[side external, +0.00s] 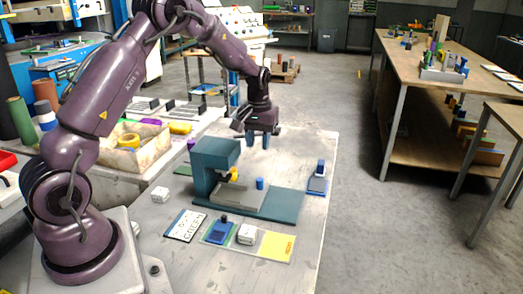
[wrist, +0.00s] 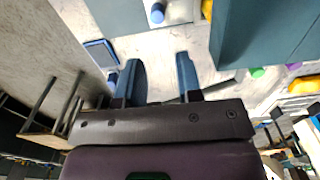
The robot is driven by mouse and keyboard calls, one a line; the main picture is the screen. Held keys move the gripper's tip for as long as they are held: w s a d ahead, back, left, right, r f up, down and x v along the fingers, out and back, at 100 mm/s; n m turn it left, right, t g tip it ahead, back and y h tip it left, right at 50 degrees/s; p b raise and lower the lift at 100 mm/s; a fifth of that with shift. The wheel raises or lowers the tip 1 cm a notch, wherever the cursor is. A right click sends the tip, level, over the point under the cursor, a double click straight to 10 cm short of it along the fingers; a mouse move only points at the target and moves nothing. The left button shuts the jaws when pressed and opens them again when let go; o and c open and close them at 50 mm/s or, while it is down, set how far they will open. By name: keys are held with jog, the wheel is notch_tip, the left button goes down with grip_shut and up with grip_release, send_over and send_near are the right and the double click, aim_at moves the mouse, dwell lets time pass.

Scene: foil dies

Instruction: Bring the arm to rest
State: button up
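My gripper (side external: 262,141) hangs fingers-down above the far part of the worktable (side external: 313,225), behind the teal press (side external: 213,158). In the wrist view its two blue fingers (wrist: 160,78) stand apart, with nothing between them. The press has a yellow part (side external: 233,174) under its head and a grey bed (side external: 238,194). The gripper touches nothing that I can see.
A blue-topped block (side external: 318,178) stands at the table's right edge. In front lie a lettered card (side external: 185,225), a blue die (side external: 220,232), a white cube (side external: 247,234) and a yellow card (side external: 276,246). A cluttered bin (side external: 117,158) is at left.

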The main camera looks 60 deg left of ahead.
jog(key=s+d+r+m+t, duration=0.2)
jog(key=s+d+r+m, duration=0.2)
jog(key=s+d+r, duration=0.5)
jog(key=s+d+r+m+t, duration=0.3)
jog(key=s+d+r+m, duration=0.2)
jog(key=s+d+r, duration=0.4)
jog(key=shift+s+d+r+t, duration=0.35)
jog(key=shift+s+d, duration=0.2)
jog(key=shift+s, duration=1.85)
